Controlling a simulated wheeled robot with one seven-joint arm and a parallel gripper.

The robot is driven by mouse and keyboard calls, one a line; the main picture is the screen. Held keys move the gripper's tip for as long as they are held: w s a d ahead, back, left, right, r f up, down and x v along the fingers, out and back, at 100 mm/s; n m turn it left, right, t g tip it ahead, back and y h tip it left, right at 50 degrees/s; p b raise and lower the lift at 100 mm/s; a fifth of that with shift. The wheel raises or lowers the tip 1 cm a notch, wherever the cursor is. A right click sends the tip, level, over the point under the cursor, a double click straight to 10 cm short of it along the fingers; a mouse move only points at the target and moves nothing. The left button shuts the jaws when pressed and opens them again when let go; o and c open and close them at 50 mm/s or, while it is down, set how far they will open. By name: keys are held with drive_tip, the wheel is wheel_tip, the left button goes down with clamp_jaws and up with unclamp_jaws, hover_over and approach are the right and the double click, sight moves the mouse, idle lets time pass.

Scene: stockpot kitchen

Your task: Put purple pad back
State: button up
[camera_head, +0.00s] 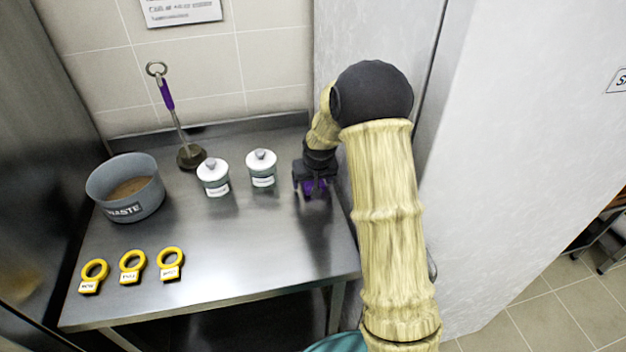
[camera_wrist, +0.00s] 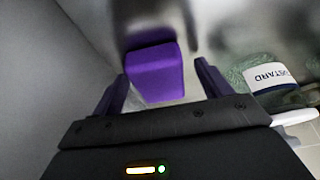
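The purple pad (camera_wrist: 155,73) is a small block that shows in the wrist view between and beyond my two fingers. My gripper (camera_wrist: 160,72) is open, with one finger on each side of the pad and a visible gap at least on the right. In the head view, my gripper (camera_head: 314,190) is low over the right end of the steel table (camera_head: 235,240), beside the wall. A bit of purple shows at its fingers there, but the pad is mostly hidden. I cannot tell how far the fingertips reach down beside it.
Two lidded jars, one near (camera_head: 262,168) and one farther left (camera_head: 213,178), stand left of my gripper. A purple-handled tool (camera_head: 167,95) stands upright behind them. A grey waste pot (camera_head: 125,190) and three yellow rings (camera_head: 132,267) are at the left. The table's front middle is clear.

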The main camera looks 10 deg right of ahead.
drive_tip(key=shift+d, duration=0.15)
drive_tip(key=shift+r, duration=0.2)
drive_tip(key=v, duration=1.2)
drive_tip(key=s+a+f+g, duration=0.1)
drive_tip(key=s+f, duration=0.2)
drive_tip(key=s, duration=2)
drive_tip(key=shift+g, duration=0.4)
